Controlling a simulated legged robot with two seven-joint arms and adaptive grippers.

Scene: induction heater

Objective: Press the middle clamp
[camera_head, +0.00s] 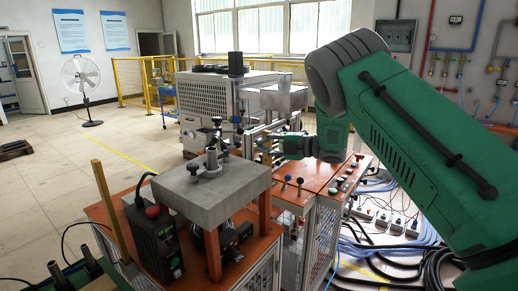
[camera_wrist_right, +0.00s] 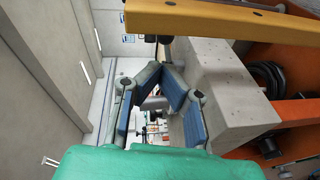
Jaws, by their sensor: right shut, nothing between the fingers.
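A metal clamp assembly (camera_head: 209,164) stands upright on a grey block (camera_head: 235,186) in the head view. Darker clamp parts (camera_head: 218,132) show just behind and above it. I cannot tell which piece is the middle clamp. My right gripper (camera_head: 264,147) reaches in from the right, behind and to the right of the block, apart from the clamp on it. In the wrist view its blue-padded fingers (camera_wrist_right: 160,72) come together at the tips, shut and empty. The grey block (camera_wrist_right: 228,88) is right of them there. No left gripper can be made out.
The block rests on an orange-legged stand (camera_head: 212,252) beside a black box with a red knob (camera_head: 153,212). A yellow post (camera_head: 104,198) stands at left. An orange panel with knobs (camera_head: 318,176) lies under my right arm. Cables (camera_head: 385,240) cover the floor at right.

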